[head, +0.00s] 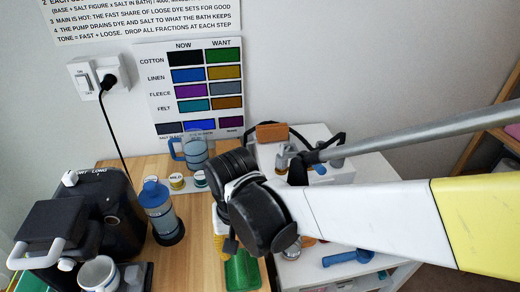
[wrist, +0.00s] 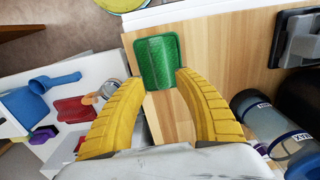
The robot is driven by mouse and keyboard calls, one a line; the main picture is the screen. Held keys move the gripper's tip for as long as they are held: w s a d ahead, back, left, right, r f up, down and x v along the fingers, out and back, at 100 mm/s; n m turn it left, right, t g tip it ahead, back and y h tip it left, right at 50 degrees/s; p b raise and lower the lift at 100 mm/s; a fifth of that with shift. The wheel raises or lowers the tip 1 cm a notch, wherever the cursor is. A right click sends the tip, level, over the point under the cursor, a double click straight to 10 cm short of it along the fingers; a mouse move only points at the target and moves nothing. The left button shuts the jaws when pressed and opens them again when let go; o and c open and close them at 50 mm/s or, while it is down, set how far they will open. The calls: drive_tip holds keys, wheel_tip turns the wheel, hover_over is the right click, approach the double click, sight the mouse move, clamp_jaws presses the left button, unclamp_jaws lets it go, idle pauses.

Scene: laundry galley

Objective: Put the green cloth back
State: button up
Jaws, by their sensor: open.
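The green cloth (head: 242,272) lies on the wooden counter near its front edge, partly hidden by my arm in the head view. In the wrist view the green cloth (wrist: 157,58) appears as a rounded rectangle with a ridge across it. My gripper (wrist: 159,80) is open, its yellow fingers curving toward the cloth's near corners, with bare wood showing between them. I cannot tell whether the fingertips touch the cloth. In the head view my gripper (head: 220,240) is mostly hidden behind my wrist.
A blue-lidded bottle (head: 159,208) and a black machine (head: 100,215) stand left of the cloth. A clear blue jug (head: 194,150) and small jars (head: 177,181) stand behind. A white surface (head: 350,195) on the right holds a blue scoop (head: 347,258). A colour chart (head: 200,85) hangs on the wall.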

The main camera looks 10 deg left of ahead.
sight(242, 261)
wheel_tip(242, 261, up, 6)
drive_tip(key=f+p, duration=0.1)
drive_tip(key=d+r+m+t, duration=0.1)
drive_tip(key=d+r+t, duration=0.2)
drive_tip(key=d, duration=1.1)
drive_tip(key=w+d+r+m+t, duration=0.1)
drive_tip(key=d+r+t, duration=0.3)
drive_tip(key=d, duration=1)
drive_tip(key=shift+w+r+m, duration=0.25)
drive_tip(key=shift+r+m, duration=0.05)
drive_tip(key=shift+m, duration=0.4)
wheel_tip(242, 261, down, 2)
drive_tip(key=shift+f+b, duration=0.1)
drive_tip(key=shift+b, duration=0.8)
